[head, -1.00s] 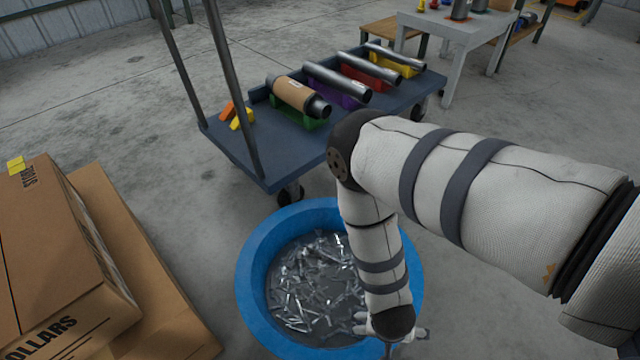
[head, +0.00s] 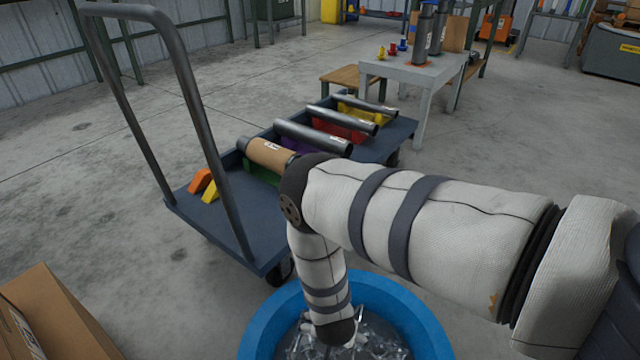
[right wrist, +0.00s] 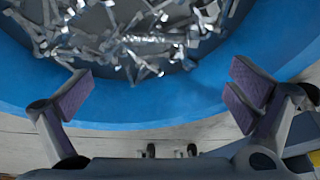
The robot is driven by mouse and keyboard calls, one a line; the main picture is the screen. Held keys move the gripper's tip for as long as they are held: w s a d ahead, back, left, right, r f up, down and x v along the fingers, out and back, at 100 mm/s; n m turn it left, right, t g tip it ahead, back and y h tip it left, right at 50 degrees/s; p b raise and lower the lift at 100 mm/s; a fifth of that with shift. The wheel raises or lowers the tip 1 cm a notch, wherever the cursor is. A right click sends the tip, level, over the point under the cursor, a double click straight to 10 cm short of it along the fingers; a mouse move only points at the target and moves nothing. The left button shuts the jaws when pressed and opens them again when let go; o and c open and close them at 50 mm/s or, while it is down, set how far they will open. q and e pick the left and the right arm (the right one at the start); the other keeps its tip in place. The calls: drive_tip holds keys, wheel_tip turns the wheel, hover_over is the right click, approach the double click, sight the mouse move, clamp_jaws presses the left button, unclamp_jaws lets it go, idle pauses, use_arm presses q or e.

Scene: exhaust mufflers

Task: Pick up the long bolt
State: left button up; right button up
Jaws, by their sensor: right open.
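A round blue tub (head: 410,310) stands on the floor at the bottom of the head view. It holds a heap of loose shiny metal bolts (head: 378,338); they also show at the top of the right wrist view (right wrist: 130,40). I cannot single out one long bolt in the tangle. My left gripper is not in view.
A dark blue cart (head: 205,222) with a tall handle stands behind the tub, carrying mufflers (head: 312,135) in coloured holders. A cardboard box (head: 50,315) is at lower left. A grey table (head: 425,72) stands farther back. Open floor lies to the left.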

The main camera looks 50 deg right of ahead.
drive_tip(key=x, duration=0.2)
drive_tip(key=shift+f+b, duration=0.4)
drive_tip(key=b+x, duration=0.2)
drive_tip(key=x, duration=0.1)
drive_tip(key=b+x, duration=0.1)
drive_tip(key=x, duration=0.1)
drive_tip(key=shift+s+a+f, duration=0.25)
drive_tip(key=shift+a, duration=0.15)
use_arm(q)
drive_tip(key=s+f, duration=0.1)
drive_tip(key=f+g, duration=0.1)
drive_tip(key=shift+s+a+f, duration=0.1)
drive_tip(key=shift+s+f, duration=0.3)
use_arm(e)
drive_tip(key=shift+w+r, duration=0.1)
drive_tip(key=shift+r, duration=0.05)
drive_tip(key=c, duration=1.2)
